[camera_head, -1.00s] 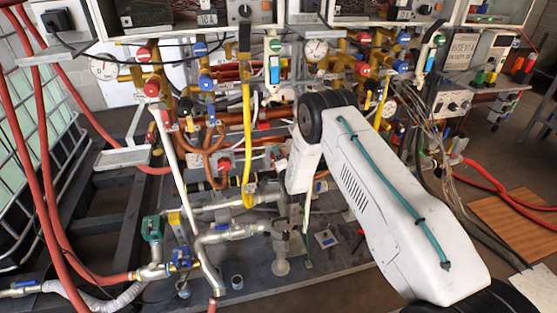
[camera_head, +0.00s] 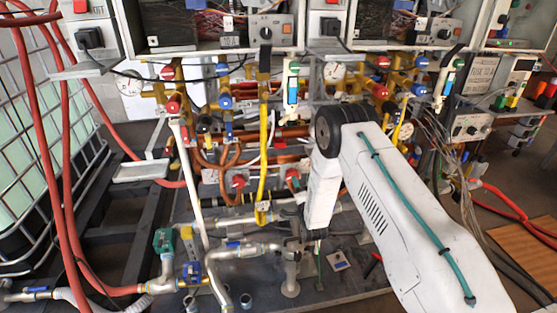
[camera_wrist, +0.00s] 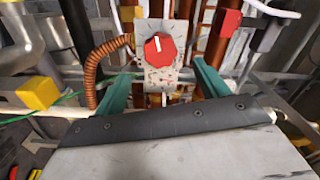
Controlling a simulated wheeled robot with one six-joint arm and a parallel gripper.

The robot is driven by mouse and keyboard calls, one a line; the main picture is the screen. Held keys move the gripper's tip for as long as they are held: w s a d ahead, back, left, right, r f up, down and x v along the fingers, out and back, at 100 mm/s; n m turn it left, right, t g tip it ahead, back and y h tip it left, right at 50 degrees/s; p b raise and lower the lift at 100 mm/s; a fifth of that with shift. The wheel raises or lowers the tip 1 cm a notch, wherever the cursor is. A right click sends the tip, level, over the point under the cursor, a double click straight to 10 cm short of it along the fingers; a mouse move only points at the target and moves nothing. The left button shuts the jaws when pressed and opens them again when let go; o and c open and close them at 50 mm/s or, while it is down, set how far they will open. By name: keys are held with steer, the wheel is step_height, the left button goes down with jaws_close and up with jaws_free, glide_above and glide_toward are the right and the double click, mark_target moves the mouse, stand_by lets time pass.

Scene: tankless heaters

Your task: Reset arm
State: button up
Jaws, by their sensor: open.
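My gripper (camera_wrist: 160,75) shows in the wrist view as two teal fingers spread apart, with nothing held between them. A red round knob (camera_wrist: 159,49) with a white mark sits on a grey speckled plate beyond the fingers, in line with the gap. In the head view my white arm reaches in from the lower right and bends down at a dark round joint. Its lower end is among the pipes, and the fingers cannot be made out there.
Close around the gripper are a yellow block (camera_wrist: 38,93), a red block (camera_wrist: 228,23) and a coiled brown tube (camera_wrist: 98,70). The head view shows dense valves and pipes, a yellow hose (camera_head: 263,150), red hoses (camera_head: 38,130) and heater boxes (camera_head: 215,30) above.

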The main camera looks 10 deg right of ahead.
steer(key=s+f+n+g, duration=0.3)
steer(key=f+g, duration=0.2)
steer(key=f, duration=0.3)
steer(key=s+r+n+g, duration=0.1)
steer(key=s+n+g, duration=0.3)
steer(key=s+g, duration=0.15)
steer(key=s+d+r+n+g, duration=0.1)
steer(key=s+r+n+g, duration=0.2)
steer(key=s+r, duration=1.9)
steer(key=s+d+r+n+g, duration=0.2)
steer(key=s+r+n, duration=0.3)
steer(key=s+r, duration=1.8)
steer(key=shift+s+r+g, duration=0.2)
steer(key=shift+r+g, duration=0.35)
steer(key=shift+r, duration=0.05)
